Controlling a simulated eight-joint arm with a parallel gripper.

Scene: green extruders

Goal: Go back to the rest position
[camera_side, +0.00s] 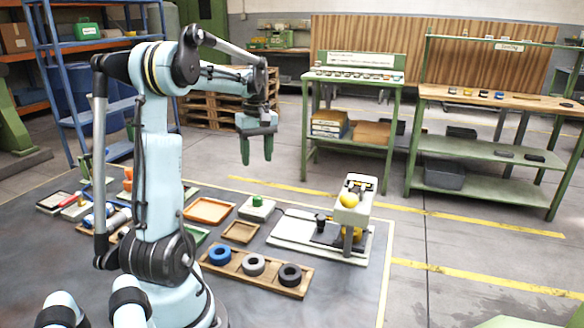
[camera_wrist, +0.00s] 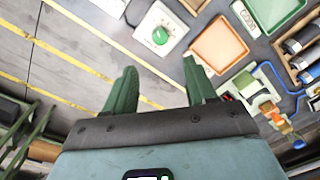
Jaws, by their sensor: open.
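My gripper (camera_side: 257,150) hangs in the air above the back of the dark worktable (camera_side: 340,300), fingers pointing down. Its two green fingers are spread apart with nothing between them. In the wrist view, my gripper (camera_wrist: 160,88) also shows open and empty. The floor and part of the worktable lie far below the fingers. No object touches the gripper.
Air around the gripper is clear.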

